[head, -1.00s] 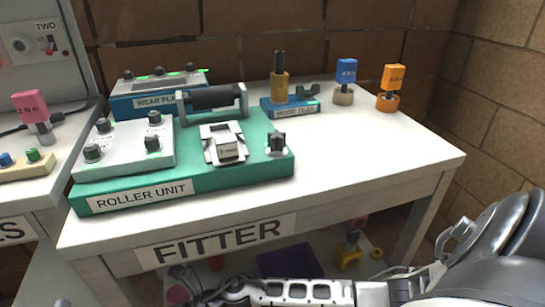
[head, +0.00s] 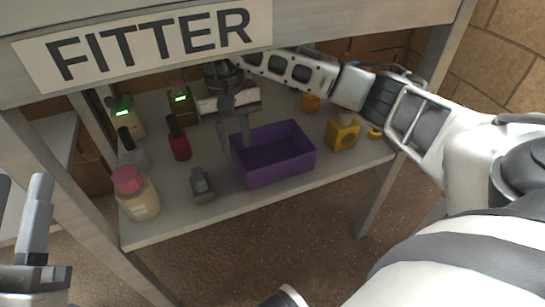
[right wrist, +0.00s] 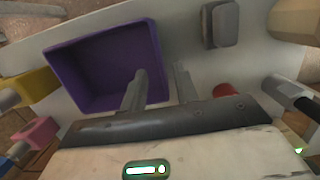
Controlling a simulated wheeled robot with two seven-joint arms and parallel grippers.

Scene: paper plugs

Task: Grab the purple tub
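The purple tub (head: 273,160) stands on the lower shelf, open at the top; it looks empty. My right gripper (head: 234,135) reaches down at the tub's left side, fingers apart with nothing between them that I can confirm as gripped. In the right wrist view the tub (right wrist: 95,62) lies at left. There one finger of the right gripper (right wrist: 160,85) is over the tub's inside and the other is outside, with the tub's side wall between. My left gripper (head: 20,210) is at the lower left of the head view, fingers apart and empty, away from the shelf.
A yellow block (head: 342,133) stands right of the tub. A grey item (head: 202,184), a red bottle (head: 178,140) and a cream bottle with pink cap (head: 138,195) stand left. The table edge with the FITTER sign (head: 150,40) overhangs the shelf (head: 230,203).

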